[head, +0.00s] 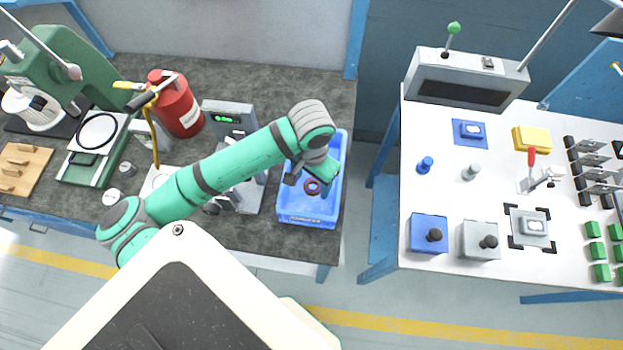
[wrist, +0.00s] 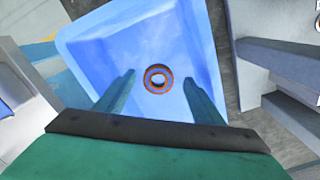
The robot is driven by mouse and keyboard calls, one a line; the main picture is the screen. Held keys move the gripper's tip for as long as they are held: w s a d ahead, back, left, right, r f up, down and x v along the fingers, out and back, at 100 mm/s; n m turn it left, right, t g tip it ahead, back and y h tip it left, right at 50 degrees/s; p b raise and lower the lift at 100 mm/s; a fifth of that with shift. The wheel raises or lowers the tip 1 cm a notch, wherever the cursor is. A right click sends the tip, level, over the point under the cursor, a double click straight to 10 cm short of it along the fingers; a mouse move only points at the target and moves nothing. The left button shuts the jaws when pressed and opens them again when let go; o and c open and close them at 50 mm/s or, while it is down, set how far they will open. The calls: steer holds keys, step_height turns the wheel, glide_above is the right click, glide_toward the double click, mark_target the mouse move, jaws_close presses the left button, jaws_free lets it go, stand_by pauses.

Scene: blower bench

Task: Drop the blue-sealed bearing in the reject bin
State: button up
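A blue open-topped bin (head: 310,216) stands at the right end of the dark bench, and its pale blue inside fills much of the wrist view (wrist: 95,50). A small ring-shaped bearing (head: 313,187) lies in it, apparently on the floor. In the wrist view the bearing (wrist: 157,79) has orange-red edges with a darker greyish band between them; I cannot tell the seal colour for sure. My gripper (head: 311,181) is over the bin, pointing down. Its two fingers (wrist: 160,97) are wide apart with nothing between them, and the bearing shows beyond their tips.
A grey device with a green display (head: 229,117) stands left of the bin, close to my arm. A red extinguisher (head: 177,104) and a green press (head: 62,62) are farther left. A gap separates the dark bench from the white table (head: 440,190) at right.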

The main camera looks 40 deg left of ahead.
steer(key=shift+w+r, duration=0.1)
steer(key=shift+r, duration=0.1)
step_height(320, 180, up, 10)
steer(key=shift+r, duration=0.2)
stand_by(0.3)
stand_by(0.4)
